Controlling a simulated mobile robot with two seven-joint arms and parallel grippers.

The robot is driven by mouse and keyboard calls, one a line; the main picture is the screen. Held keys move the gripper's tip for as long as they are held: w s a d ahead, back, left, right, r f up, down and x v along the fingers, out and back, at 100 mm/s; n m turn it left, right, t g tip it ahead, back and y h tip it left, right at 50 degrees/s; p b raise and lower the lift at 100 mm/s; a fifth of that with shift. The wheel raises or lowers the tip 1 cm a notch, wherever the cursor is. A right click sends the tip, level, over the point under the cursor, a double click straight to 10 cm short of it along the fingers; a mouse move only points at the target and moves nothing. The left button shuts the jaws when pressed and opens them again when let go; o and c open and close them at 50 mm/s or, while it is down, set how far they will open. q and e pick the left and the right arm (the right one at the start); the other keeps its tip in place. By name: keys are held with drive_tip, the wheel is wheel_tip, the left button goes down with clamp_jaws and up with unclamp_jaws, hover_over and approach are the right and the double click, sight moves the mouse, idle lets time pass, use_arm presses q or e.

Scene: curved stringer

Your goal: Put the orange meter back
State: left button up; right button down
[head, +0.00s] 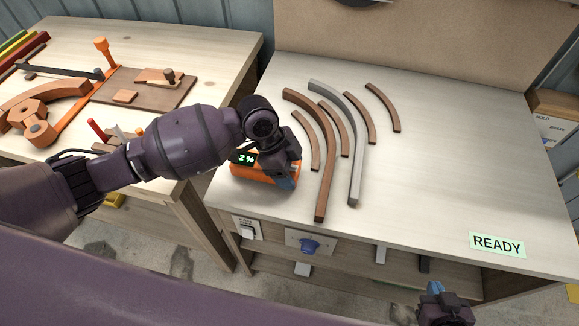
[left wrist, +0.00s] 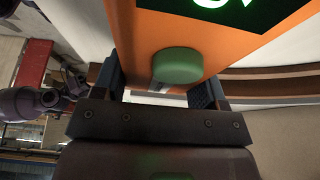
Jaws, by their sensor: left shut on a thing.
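The orange meter (head: 262,177) is at the near left part of the right-hand bench, with a dark display in green digits that seems to read 2 %. My left gripper (head: 283,168) is shut on the meter from above. In the left wrist view the meter (left wrist: 155,50) fills the space between the two fingers (left wrist: 158,90), with a green round button facing the camera. Whether the meter touches the bench top is hard to tell. My right gripper (head: 436,290) is at the lower right edge, in front of the bench; its fingers are too small and cut off to judge.
Several curved brown strips (head: 322,185) and a grey curved strip (head: 355,180) lie just right of the meter. A READY label (head: 497,244) is at the bench's near right. The bench's right half (head: 450,160) is clear. A second bench (head: 215,55) at left holds tools and wooden parts.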

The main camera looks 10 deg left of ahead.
use_arm(q)
drive_tip(key=shift+f, duration=0.15)
drive_tip(key=o, duration=0.9)
drive_tip(key=shift+o, duration=0.2)
use_arm(e)
drive_tip(key=shift+f, duration=0.1)
use_arm(q)
drive_tip(key=p+v, duration=0.1)
drive_tip(key=v, duration=1)
drive_tip(key=shift+d, duration=0.1)
drive_tip(key=shift+a+r+p, duration=0.2)
drive_tip(key=shift+r+p, duration=0.1)
drive_tip(key=shift+r, duration=0.35)
use_arm(e)
drive_tip(key=shift+s+d+r, duration=0.2)
drive_tip(key=shift+s+r, duration=0.1)
drive_tip(key=shift+s, duration=0.2)
drive_tip(key=shift+w+r, duration=0.1)
drive_tip(key=shift+w, duration=0.05)
